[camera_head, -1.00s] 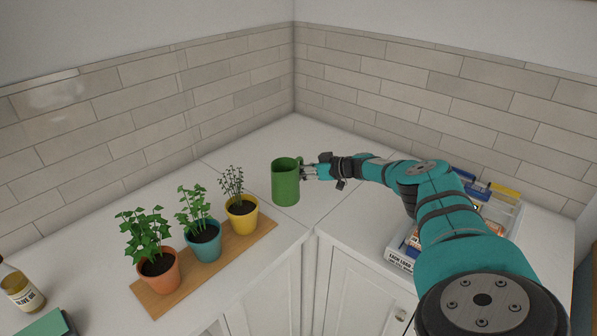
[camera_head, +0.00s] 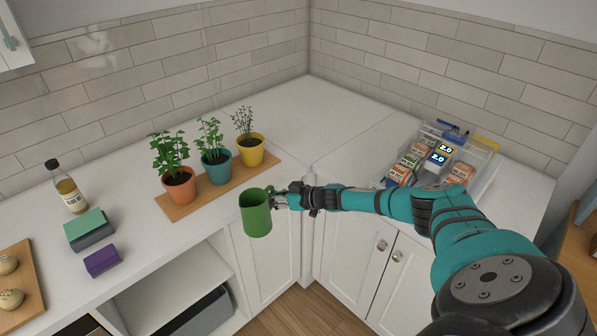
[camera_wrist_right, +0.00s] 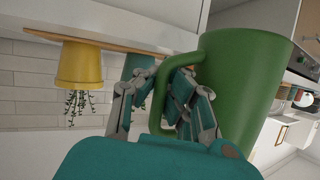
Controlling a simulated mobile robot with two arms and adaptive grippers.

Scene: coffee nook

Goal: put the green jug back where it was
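The green jug (camera_head: 255,213) hangs upright in the air in front of the counter's front edge, before the white cabinet door below the plants. My right gripper (camera_head: 278,199) reaches it from the right and is shut on its handle. In the right wrist view, which is upside down, the jug (camera_wrist_right: 245,85) fills the right side and the fingers of my right gripper (camera_wrist_right: 160,100) are at its handle, partly hiding it. My left gripper is not in view.
Potted herbs stand on a wooden board (camera_head: 232,188). A clear bin (camera_head: 490,155) of small boxes sits at the right. An oil bottle (camera_head: 68,190), a green-topped block (camera_head: 88,228) and a purple block (camera_head: 102,260) are at the left. The corner counter (camera_head: 330,120) is clear.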

